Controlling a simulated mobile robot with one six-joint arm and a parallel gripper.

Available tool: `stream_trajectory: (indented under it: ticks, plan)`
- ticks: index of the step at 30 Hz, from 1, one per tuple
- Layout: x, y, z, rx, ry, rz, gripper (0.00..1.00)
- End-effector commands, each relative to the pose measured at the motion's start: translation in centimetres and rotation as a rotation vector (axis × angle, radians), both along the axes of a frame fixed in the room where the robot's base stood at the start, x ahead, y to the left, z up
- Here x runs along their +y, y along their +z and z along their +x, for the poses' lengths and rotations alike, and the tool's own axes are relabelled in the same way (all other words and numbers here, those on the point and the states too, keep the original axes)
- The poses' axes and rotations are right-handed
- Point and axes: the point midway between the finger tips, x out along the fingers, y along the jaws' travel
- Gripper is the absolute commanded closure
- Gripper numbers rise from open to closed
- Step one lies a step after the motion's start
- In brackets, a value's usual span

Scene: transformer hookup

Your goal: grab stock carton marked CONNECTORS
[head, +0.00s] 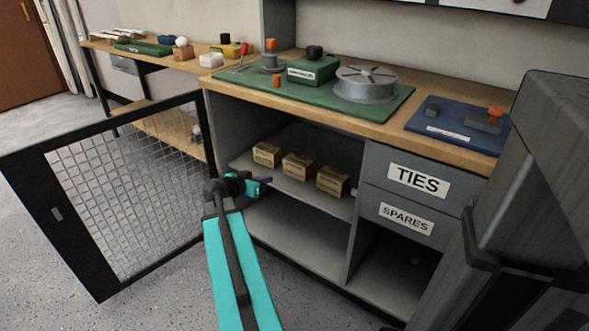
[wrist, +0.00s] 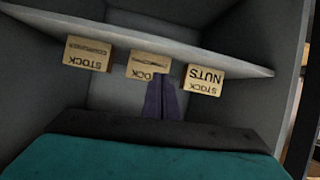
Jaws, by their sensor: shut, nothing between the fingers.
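Three small tan cartons stand in a row on the cabinet's inner shelf. The wrist view shows them upside down. There the left carton (wrist: 88,54) has STOCK and a blurred longer word that looks like CONNECTORS; it matches the right carton (head: 333,181) in the head view. The middle carton (wrist: 149,64) is partly covered by my fingers, and its second word is unreadable. The NUTS carton (wrist: 204,79) is at the wrist view's right, matching the left carton (head: 267,154) in the head view. My gripper (head: 267,180) is shut and empty, at the cabinet opening in front of the cartons, apart from them.
The mesh door (head: 125,190) stands open on the left, close to my arm. The shelf (head: 245,163) has side walls, with an empty space below. Drawers marked TIES (head: 418,177) and SPARES (head: 405,219) are to the right. A green mat (head: 235,80) with parts lies on the worktop.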

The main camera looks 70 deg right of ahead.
Motion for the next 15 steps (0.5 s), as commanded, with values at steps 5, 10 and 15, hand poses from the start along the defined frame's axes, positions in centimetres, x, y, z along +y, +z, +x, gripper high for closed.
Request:
stream_trajectory:
  ticks: [5,10,15]
  plan:
    - [-2.6,1.8,-2.4,-0.046,-0.051,-0.085,1.0]
    - [-3.1,2.6,-3.0,-0.056,-0.064,-0.107,1.0]
    - [-3.1,2.6,-2.9,-0.055,-0.062,-0.106,1.0]
